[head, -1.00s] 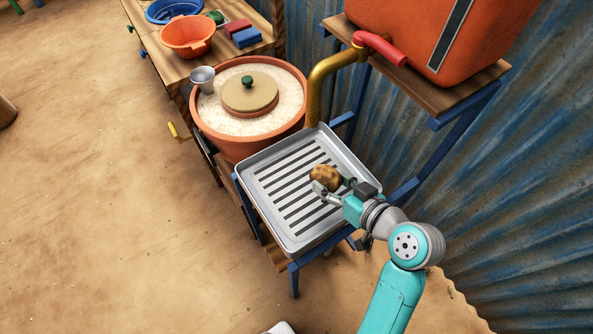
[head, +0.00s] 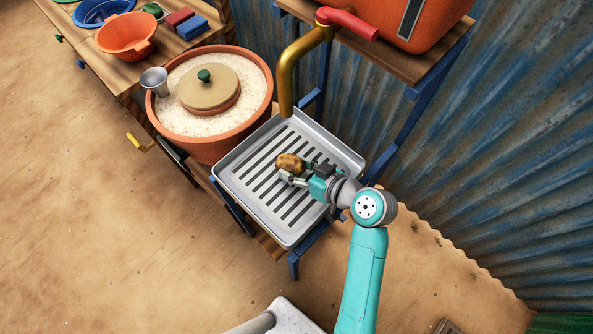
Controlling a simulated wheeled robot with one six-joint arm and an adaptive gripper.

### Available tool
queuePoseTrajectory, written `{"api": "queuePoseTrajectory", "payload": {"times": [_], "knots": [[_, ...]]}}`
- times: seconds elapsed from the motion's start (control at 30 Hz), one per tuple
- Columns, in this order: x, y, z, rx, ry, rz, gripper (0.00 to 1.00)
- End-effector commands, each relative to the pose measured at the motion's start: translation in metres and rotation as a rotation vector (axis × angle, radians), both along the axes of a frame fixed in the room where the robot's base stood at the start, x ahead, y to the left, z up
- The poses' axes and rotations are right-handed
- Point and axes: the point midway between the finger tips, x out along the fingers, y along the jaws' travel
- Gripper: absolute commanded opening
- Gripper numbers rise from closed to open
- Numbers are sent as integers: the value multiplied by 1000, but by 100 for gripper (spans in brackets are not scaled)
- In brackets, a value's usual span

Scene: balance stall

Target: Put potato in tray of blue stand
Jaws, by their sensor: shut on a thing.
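The brown potato (head: 289,162) is in the jaws of my gripper (head: 291,171), at the end of my teal and grey arm. My gripper is shut on it. Both are over the slotted metal tray (head: 258,211) of the blue stand (head: 295,262). I cannot tell whether the potato touches the tray floor or hangs a little above it. The gripper comes in from the tray's right side and hides part of the slots.
A brass spout (head: 287,80) with a red handle (head: 347,23) hangs over the tray's back edge. A terracotta pot (head: 262,103) with a lid (head: 208,89) and a metal cup (head: 154,81) stands left. An orange basin (head: 126,36) is farther back. A corrugated wall (head: 460,150) closes the right.

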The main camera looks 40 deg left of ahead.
Motion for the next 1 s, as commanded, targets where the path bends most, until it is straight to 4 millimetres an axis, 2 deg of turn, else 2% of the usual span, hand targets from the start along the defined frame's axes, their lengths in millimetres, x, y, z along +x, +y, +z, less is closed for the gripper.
{"api": "queuePoseTrajectory", "payload": {"times": [0.13, 0.5, 0.53, 0.6, 0.63, 1.0], "knots": [[0, 0, -20, -1, 2, 0, 19], [0, 0, -24, 0, 0, 0, 19], [0, 0, -24, 0, 0, 0, 62], [0, 0, -24, 0, 0, 0, 79], [0, 0, -24, 0, 0, 0, 83], [0, 0, -21, 0, 0, -1, 83]]}}
